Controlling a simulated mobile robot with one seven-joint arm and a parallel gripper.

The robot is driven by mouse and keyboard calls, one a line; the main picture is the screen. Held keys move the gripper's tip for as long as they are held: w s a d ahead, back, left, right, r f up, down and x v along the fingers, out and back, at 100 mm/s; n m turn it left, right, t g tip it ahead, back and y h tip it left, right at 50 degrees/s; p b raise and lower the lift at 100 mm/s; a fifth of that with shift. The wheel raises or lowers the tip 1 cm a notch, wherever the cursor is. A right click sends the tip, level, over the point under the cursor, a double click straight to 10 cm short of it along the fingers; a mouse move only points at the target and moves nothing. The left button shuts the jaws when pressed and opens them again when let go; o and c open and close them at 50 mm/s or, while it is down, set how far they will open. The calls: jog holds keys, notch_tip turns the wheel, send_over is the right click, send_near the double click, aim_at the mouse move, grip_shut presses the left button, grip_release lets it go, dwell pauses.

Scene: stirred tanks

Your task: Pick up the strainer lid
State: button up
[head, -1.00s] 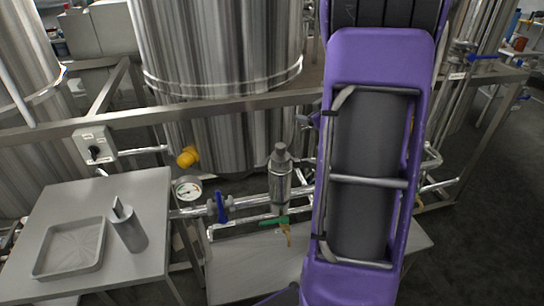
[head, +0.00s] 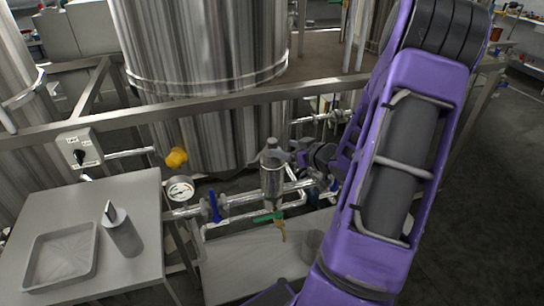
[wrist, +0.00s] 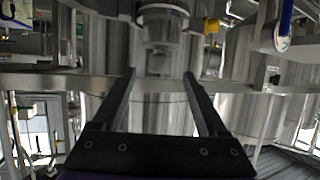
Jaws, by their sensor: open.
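The strainer (head: 271,182) is an upright metal cylinder on the pipe run in the head view, with its lid (head: 272,153) on top. My gripper (head: 295,155) is just right of the lid, partly behind my arm, with its fingers towards it. In the wrist view, which looks upside down, the lid (wrist: 160,38) hangs at top centre, beyond the fingertips. My gripper (wrist: 160,75) shows two dark fingers spread apart with nothing between them. Whether a finger touches the lid cannot be told.
A side table (head: 140,210) at left holds a shallow tray (head: 92,258) and a grey canister (head: 124,238). A low bench (head: 235,270) below the strainer carries a grey cup (head: 312,245). A frame rail (head: 215,106), gauge (head: 180,190) and blue valve handle (head: 214,207) are nearby.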

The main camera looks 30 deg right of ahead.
jog(key=b+x, duration=0.1)
jog(key=x, duration=0.9)
jog(key=shift+w+d, duration=0.1)
jog(key=shift+w, duration=0.15)
jog(key=shift+f, duration=0.1)
grip_shut()
